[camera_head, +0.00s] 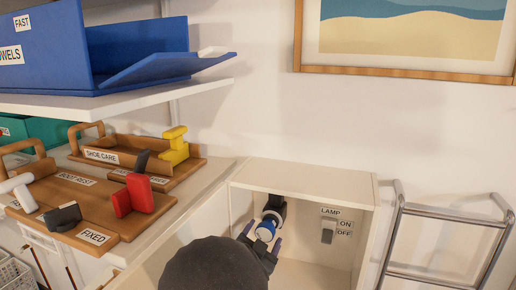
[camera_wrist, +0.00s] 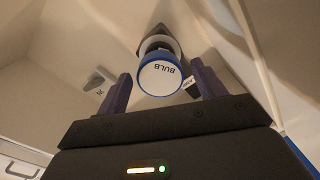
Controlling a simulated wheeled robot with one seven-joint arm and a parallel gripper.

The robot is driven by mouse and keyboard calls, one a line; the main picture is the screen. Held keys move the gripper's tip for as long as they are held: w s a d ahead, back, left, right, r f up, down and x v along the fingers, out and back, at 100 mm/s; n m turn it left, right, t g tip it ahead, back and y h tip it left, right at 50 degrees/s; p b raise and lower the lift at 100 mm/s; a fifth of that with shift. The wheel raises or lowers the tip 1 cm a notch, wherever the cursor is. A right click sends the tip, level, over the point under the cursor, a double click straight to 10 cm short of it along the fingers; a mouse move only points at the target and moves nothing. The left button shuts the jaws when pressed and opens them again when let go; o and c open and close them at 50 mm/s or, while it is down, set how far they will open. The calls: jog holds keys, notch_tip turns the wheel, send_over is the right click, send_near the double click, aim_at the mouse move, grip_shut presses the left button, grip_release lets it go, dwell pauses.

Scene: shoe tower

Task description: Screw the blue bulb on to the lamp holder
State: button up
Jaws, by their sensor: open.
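The blue bulb (camera_head: 265,230) is at the dark lamp holder (camera_head: 275,205) inside the white open-fronted box. In the wrist view the bulb (camera_wrist: 160,78) shows a white round face marked "BULB" with a blue rim. The dark holder (camera_wrist: 159,38) is behind it, and the bulb appears in line with it; how deeply it is seated cannot be told. My gripper (camera_wrist: 162,88) is open, its two dark fingers on either side of the bulb with gaps showing. In the head view my gripper (camera_head: 262,243) is at the bulb, partly hidden by my dark arm.
A lamp switch (camera_head: 328,231) marked ON and OFF is on the box's back wall. The white box (camera_head: 303,181) has walls and a top close around my gripper. A metal rack (camera_head: 440,213) stands at right. Wooden trays (camera_head: 88,205) with tools lie at left, below a blue bin (camera_head: 135,45).

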jog(key=shift+c, duration=0.2)
jog(key=c, duration=0.6)
jog(key=shift+c, duration=0.2)
jog(key=o, duration=0.8)
jog(key=shift+w+d, duration=0.1)
jog(key=shift+w, duration=0.05)
jog(key=shift+c, duration=0.2)
